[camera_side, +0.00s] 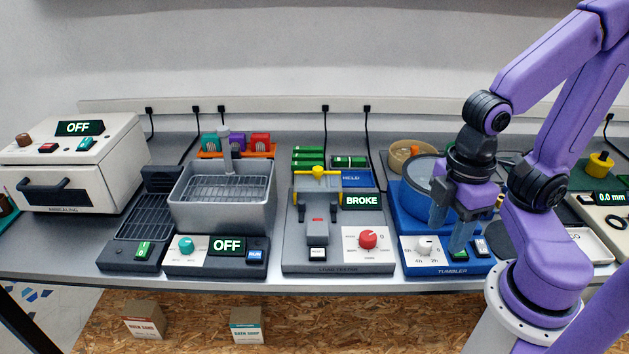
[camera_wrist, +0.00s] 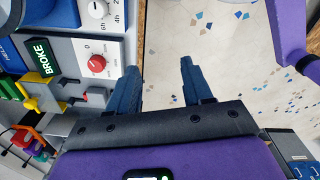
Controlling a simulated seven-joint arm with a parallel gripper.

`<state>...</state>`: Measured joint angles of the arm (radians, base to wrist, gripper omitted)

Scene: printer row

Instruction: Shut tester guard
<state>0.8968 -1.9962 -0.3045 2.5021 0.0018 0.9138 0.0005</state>
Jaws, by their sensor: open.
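The load tester (camera_side: 293,255) is a grey unit in the middle of the bench, with a red knob (camera_side: 368,239) and a display (camera_side: 362,201) reading BROKE. A yellow bar (camera_side: 318,173) with a round knob, which looks like its guard, sits high at the tester's back. The grey jaws below it look uncovered. In the wrist view the yellow part (camera_wrist: 30,103) is at the left edge, beside the display (camera_wrist: 40,57). My gripper (camera_side: 449,229) is open and empty over the blue tumbler, right of the tester. Its fingers (camera_wrist: 158,82) point down, apart from the guard.
The blue tumbler (camera_side: 412,262) stands right of the tester. A grey tank (camera_side: 222,214) with a display reading OFF stands to its left. Green blocks (camera_side: 308,157) and black cables lie behind the tester. Two small boxes (camera_side: 146,320) are on the lower shelf.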

